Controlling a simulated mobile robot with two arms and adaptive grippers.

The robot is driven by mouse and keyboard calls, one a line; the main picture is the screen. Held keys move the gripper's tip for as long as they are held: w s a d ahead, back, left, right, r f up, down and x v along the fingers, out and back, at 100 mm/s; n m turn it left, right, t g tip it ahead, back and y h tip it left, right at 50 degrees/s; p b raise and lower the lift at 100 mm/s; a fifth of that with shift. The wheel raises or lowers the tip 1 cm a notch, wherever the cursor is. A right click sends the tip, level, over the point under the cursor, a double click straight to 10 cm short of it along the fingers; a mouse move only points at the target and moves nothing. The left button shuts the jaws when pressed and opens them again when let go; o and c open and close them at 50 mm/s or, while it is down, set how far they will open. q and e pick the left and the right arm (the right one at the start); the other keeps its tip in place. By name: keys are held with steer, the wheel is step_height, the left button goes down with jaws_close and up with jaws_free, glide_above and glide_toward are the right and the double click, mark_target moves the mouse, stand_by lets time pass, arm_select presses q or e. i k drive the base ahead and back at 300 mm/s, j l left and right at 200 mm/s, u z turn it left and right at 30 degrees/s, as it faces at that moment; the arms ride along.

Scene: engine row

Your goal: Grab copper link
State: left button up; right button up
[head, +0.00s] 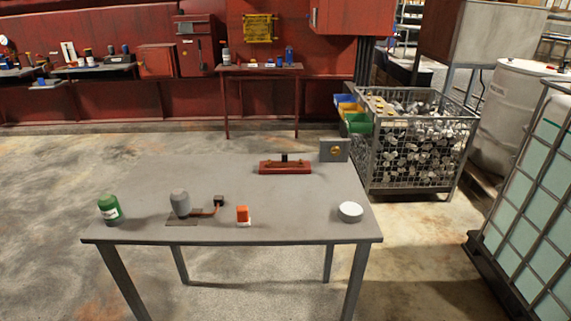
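A grey table (290,195) stands in front of me. On its left part, a thin copper-coloured strip (203,211) lies low between a grey rounded cylinder (180,201) and a small dark block (219,201); it looks like the copper link. Its left end is hidden by the cylinder, and I cannot tell how it is attached. A dark flat plate (183,221) is under the cylinder. Neither of my grippers is in view.
A red bar block (285,168) and a grey box (333,151) sit at the back. A wire cage (420,145) stands behind right.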

mark_target(284, 163)
steer(key=i+j, duration=0.15)
steer(key=i, duration=0.25)
steer(key=i+j, duration=0.15)
steer(key=i, duration=0.25)
steer(key=i+j, duration=0.15)
steer(key=i, duration=0.3)
